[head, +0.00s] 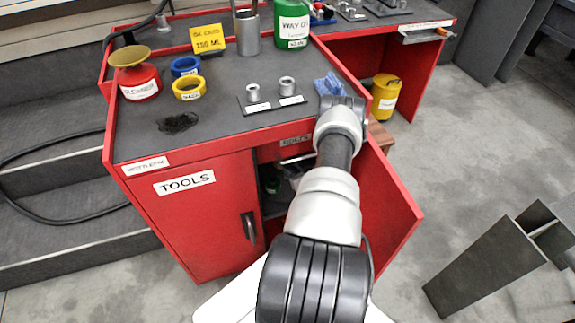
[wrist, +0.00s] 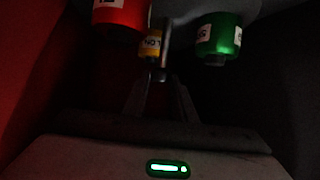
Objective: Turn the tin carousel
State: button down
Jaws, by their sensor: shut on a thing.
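The tin carousel shows in the dark wrist view as a red tin (wrist: 120,14), a small yellow tin (wrist: 151,45) and a green tin (wrist: 219,38) around a thin grey metal post (wrist: 167,38). My gripper (wrist: 161,80) has its fingers close together at the end of this post and is shut on it. The tins stand beyond the fingers, apart from them. In the head view my arm reaches into the red tool cabinet (head: 205,221) and hides my gripper.
The cabinet's right door (head: 388,205) stands open beside my arm. The left door stays shut, with a dark handle (head: 248,227). On top are a red tin (head: 140,82), tape rolls (head: 188,88), a socket plate (head: 272,101) and a blue rag (head: 329,85).

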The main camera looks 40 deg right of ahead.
jog(key=shift+w+d+r+n+y, duration=0.1)
jog(key=shift+n+y, duration=0.3)
jog(key=shift+y, duration=0.1)
jog(key=c, duration=1.5)
grip_release()
jog(key=shift+o, duration=0.2)
